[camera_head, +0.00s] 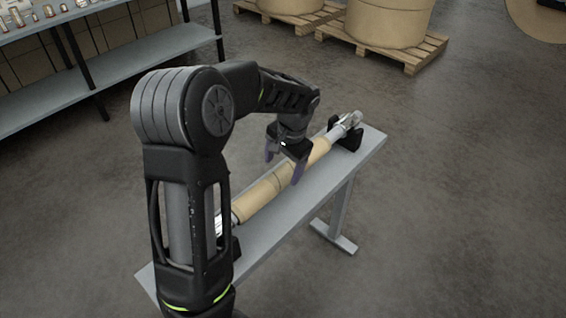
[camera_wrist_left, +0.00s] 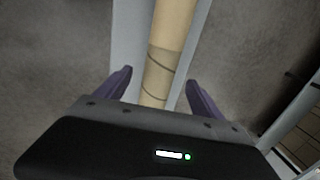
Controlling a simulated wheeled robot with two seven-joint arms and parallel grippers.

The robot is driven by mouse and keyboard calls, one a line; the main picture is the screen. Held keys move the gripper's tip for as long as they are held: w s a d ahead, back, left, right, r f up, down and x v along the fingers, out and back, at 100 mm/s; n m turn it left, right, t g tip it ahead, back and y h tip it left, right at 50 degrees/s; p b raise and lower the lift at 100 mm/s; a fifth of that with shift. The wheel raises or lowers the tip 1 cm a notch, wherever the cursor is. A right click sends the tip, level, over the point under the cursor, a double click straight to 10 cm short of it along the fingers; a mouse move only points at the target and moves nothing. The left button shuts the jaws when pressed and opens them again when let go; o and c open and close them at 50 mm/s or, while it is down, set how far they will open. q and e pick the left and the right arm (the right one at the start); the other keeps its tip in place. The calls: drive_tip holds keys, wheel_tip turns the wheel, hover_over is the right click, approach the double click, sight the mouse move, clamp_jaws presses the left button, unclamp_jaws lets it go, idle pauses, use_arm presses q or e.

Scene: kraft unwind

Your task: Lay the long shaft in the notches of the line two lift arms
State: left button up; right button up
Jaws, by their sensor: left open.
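The long shaft (camera_head: 264,190) lies along a narrow grey bench, with a tan sleeve over its middle and bare metal at its far end. It rests on a black support near that far end; its near end is partly hidden behind my left arm. My left gripper (camera_head: 284,168) is open over the shaft. In the left wrist view the tan shaft (camera_wrist_left: 165,55) runs between the two purple fingers of the left gripper (camera_wrist_left: 160,90), with a gap on each side. The lift arms of line two cannot be made out. My right gripper is not in view.
The grey bench (camera_head: 262,236) stands on legs over open concrete floor. The black support (camera_head: 346,138) stands at its far end. Large tan rolls on wooden pallets (camera_head: 409,52) stand at the back. A shelf rack (camera_head: 150,55) with small items is at upper left. The floor at right is clear.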

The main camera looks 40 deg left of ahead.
sight(280, 176)
use_arm(q)
drive_tip(key=f, duration=0.3)
drive_tip(key=a+f, duration=0.1)
drive_tip(key=f, duration=0.3)
drive_tip(key=shift+a+p, duration=0.2)
drive_tip(key=shift+p, duration=0.15)
drive_tip(key=shift+c, duration=0.5)
clamp_jaws()
drive_tip(key=shift+r, duration=0.1)
drive_tip(key=c, duration=0.5)
unclamp_jaws()
clamp_jaws()
